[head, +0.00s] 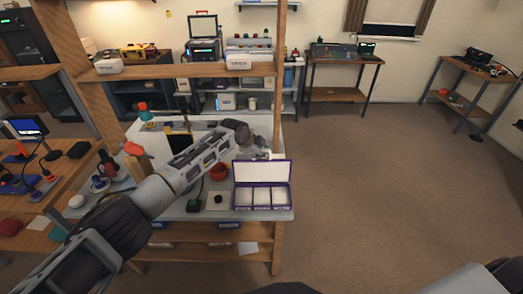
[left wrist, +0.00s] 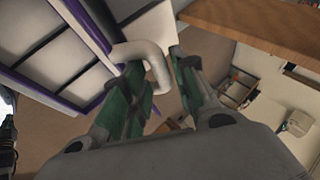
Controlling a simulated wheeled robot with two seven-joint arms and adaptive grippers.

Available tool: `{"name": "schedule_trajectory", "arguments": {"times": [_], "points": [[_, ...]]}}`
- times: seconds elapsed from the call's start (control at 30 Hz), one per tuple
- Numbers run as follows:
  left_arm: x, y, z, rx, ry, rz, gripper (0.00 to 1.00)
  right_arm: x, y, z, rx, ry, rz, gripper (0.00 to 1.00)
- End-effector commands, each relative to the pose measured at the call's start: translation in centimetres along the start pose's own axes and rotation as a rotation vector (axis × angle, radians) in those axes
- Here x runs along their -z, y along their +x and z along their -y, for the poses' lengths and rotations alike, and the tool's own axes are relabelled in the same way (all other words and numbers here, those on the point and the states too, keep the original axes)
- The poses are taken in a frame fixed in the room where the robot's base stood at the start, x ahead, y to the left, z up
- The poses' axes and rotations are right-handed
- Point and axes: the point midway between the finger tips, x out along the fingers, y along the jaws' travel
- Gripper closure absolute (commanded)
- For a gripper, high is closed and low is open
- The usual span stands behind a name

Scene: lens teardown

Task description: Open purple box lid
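The purple box (head: 236,205) sits at the right front of the bench in the head view. Its lid (head: 262,171) stands up at the back, pale inner face showing, and the white compartments are exposed. My left gripper (head: 265,154) is just behind the lid's upper edge, its fingers mostly hidden. In the left wrist view, the green fingers (left wrist: 158,98) are apart, with a pale curved handle (left wrist: 150,52) between them; whether they touch it is unclear. The box's compartments and purple edges (left wrist: 60,103) show at upper left there. My right gripper is not visible.
A red bowl (head: 219,171) and a light square plate with a dark knob (head: 217,200) are left of the box. Open carpet (head: 400,190) lies to the right.

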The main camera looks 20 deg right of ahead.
Motion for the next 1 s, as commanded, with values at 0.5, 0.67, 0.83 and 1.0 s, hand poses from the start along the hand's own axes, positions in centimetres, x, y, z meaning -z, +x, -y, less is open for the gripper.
{"name": "schedule_trajectory", "arguments": {"times": [0.5,0.67,0.83,1.0], "points": [[-1.2,0.0,-0.2,-0.006,-0.006,0.017,0.63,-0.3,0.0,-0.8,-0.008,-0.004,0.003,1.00],[-1.1,-0.5,-0.1,-0.004,-0.005,0.015,0.63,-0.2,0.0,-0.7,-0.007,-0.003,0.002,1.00],[-1.1,-1.4,0.0,-0.003,-0.004,0.016,0.63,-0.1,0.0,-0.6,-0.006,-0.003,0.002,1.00],[-1.0,-2.6,0.1,0.000,-0.003,0.015,0.63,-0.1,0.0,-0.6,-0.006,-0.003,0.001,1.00]]}}
